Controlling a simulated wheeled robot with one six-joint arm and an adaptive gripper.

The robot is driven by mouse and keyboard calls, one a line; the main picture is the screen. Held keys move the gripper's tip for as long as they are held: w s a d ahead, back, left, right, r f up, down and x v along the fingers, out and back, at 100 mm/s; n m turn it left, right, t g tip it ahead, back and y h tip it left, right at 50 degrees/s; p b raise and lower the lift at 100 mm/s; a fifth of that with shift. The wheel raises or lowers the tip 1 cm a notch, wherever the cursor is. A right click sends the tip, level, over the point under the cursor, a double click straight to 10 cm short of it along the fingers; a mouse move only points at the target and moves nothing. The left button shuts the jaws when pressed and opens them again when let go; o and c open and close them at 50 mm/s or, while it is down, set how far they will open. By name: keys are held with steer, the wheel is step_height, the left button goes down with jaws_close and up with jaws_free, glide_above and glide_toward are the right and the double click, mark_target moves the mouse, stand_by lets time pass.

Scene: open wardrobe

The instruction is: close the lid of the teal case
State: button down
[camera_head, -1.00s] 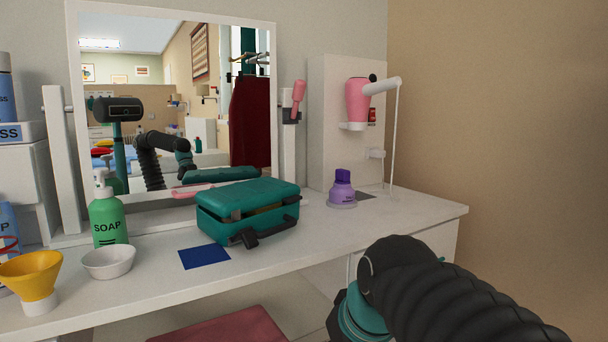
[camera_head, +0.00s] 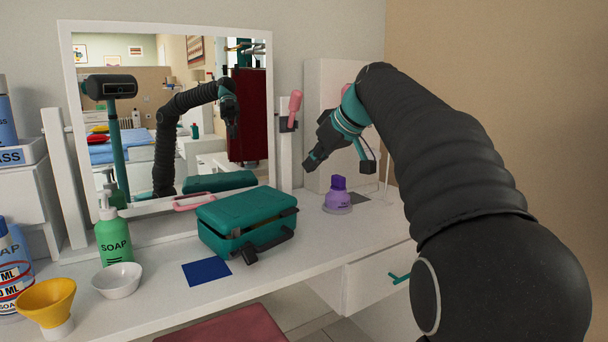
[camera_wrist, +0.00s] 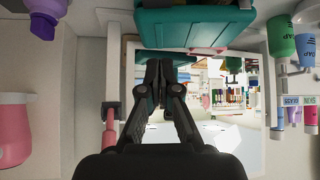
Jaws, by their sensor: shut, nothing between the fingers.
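The teal case (camera_head: 246,222) stands on the white counter in front of the mirror. Its lid (camera_head: 245,206) lies low over the base, with a narrow gap showing along the front and right side, so it looks slightly ajar. A black latch or handle part (camera_head: 249,255) hangs at its front. My gripper (camera_head: 309,163) is up in the air to the right of the case and above it, fingers together and empty, not touching it. In the wrist view, which is upside down, the case (camera_wrist: 190,28) is at the top, beyond my closed fingertips (camera_wrist: 157,66).
The mirror (camera_head: 150,208) is behind. A green soap bottle (camera_head: 112,238), white bowl (camera_head: 118,280) and yellow funnel (camera_head: 45,300) are left. A flat blue square (camera_head: 206,272) lies in front.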

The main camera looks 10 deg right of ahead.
glide_above(291, 214)
steer(key=s, duration=0.2)
step_height(291, 214, down, 6)
steer(key=f, duration=0.3)
steer(key=shift+w+d, duration=0.35)
steer(key=shift+d, duration=0.05)
steer(key=shift+f+b, duration=0.3)
steer(key=shift+f, duration=0.4)
step_height(291, 214, down, 3)
steer(key=b, duration=0.3)
steer(key=shift+s+d+r, duration=0.15)
steer(key=shift+r, duration=0.1)
steer(key=shift+r, duration=0.1)
